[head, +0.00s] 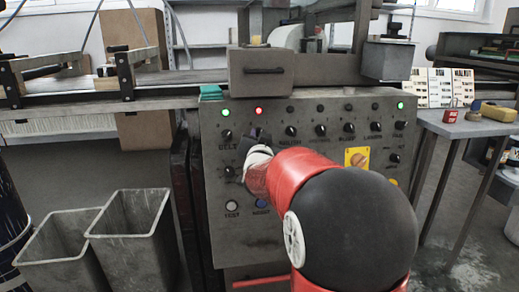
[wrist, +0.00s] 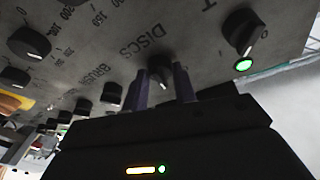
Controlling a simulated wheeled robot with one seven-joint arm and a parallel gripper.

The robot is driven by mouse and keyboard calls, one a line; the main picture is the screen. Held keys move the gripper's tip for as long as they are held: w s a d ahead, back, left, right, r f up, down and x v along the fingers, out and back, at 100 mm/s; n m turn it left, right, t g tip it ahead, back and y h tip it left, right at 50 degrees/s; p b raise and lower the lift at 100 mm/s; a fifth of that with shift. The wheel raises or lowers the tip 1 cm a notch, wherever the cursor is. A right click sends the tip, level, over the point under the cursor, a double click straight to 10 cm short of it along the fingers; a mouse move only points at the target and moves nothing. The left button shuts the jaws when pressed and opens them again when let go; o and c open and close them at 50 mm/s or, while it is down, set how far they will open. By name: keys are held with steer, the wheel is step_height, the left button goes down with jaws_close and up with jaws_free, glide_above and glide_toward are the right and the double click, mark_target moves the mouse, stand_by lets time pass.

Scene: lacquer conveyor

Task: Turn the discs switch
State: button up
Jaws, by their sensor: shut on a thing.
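The discs switch is a dark round knob (wrist: 160,69) beside the DISCS lettering in the wrist view. My gripper (wrist: 162,86) has its two purplish fingers on either side of this knob and is shut on it. In the head view my gripper (head: 257,135) reaches the upper left part of the grey control panel (head: 215,185), below a lit red lamp (head: 258,111). The knob's exact pointer angle is hard to read between the fingers.
The belt knob (head: 226,135) sits just left, with a green lamp (head: 224,113) above it. Several similar knobs run right along the row. A yellow plate (head: 357,157) is lower right. Two grey bins (head: 130,235) stand left; a side table (head: 470,125) stands right.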

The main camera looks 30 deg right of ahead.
steer(key=shift+s+d+f+n+t+y+b, duration=0.1)
steer(key=shift+n+t+y+b, duration=0.3)
steer(key=shift+n+b, duration=1.05)
steer(key=shift+w+d+f+n+t+y+b, duration=0.15)
steer(key=shift+n+y+b, duration=0.45)
steer(key=shift+n+b, duration=0.9)
steer(key=shift+s+d+r+n+t+y+b, duration=0.2)
steer(key=shift+n+y+b, duration=0.3)
steer(key=shift+n+b, duration=0.95)
steer(key=shift+a+n+p, duration=0.15)
steer(key=shift+n+p, duration=0.2)
steer(key=shift+n, duration=0.35)
steer(key=o, duration=1)
steer(key=shift+c, duration=0.2)
steer(key=v, duration=0.7)
steer(key=shift+s, duration=0.35)
